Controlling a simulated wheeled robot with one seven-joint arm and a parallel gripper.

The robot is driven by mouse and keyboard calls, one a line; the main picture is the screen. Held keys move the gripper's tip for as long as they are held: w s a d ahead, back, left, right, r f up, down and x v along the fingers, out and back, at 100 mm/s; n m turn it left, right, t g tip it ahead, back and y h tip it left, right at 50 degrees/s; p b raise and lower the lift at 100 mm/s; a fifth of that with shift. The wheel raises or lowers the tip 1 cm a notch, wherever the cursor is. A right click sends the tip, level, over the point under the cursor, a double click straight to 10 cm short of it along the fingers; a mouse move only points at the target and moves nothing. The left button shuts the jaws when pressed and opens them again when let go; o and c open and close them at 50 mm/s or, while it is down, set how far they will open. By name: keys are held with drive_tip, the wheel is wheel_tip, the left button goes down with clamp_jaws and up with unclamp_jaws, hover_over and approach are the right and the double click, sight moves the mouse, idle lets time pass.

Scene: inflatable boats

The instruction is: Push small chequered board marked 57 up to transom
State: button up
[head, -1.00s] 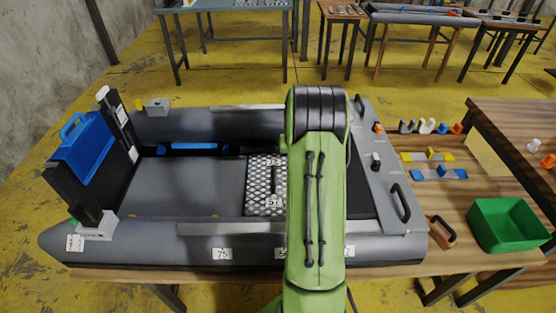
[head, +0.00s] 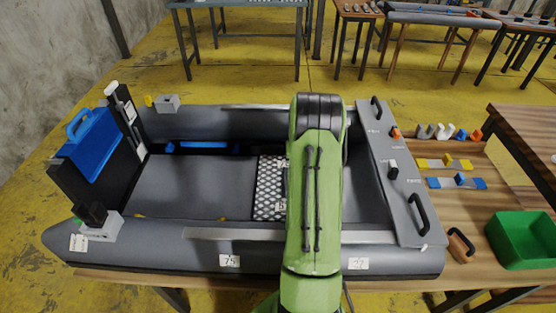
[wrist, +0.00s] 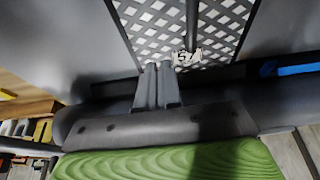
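The small chequered board (head: 268,192) lies on the boat floor near the middle, partly hidden behind my arm. In the wrist view the black-and-white board (wrist: 160,25) fills the top middle; its label (wrist: 187,57) appears upside down and looks like 57. A dark strip runs along the board's middle. My gripper (wrist: 158,72) shows its two fingers close together at the board's near edge, with nothing seen between them. Whether they touch the board I cannot tell. My arm hides the gripper in the head view.
Grey tubes (head: 150,245) run along both long sides of the boat. A bare floor panel (head: 185,185) lies between board and transom. A blue bar (head: 200,145) lies along the far side. A green bin (head: 522,240) stands on the table at right.

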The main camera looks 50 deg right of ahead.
sight(261, 183)
drive_tip(key=shift+s, duration=0.2)
drive_tip(key=shift+f+b, duration=2.9)
drive_tip(key=shift+f, duration=1.5)
drive_tip(key=shift+w+a, duration=0.2)
drive_tip(key=shift+w+a+f, duration=0.2)
drive_tip(key=shift+w+a, duration=4.3)
drive_tip(key=shift+w, duration=0.25)
drive_tip(key=shift+w+a, duration=2.25)
drive_tip(key=shift+w, duration=0.3)
drive_tip(key=shift+w+a, duration=2.2)
drive_tip(key=shift+w, duration=0.35)
drive_tip(key=shift+w+a, duration=2.25)
drive_tip(key=shift+w, duration=0.3)
drive_tip(key=shift+s+d, duration=0.75)
drive_tip(key=shift+s, duration=0.05)
wheel_tip(261, 183, up, 9)
drive_tip(key=p, duration=0.5)
drive_tip(key=shift+w+d+r, duration=0.15)
drive_tip(key=shift+r, duration=0.05)
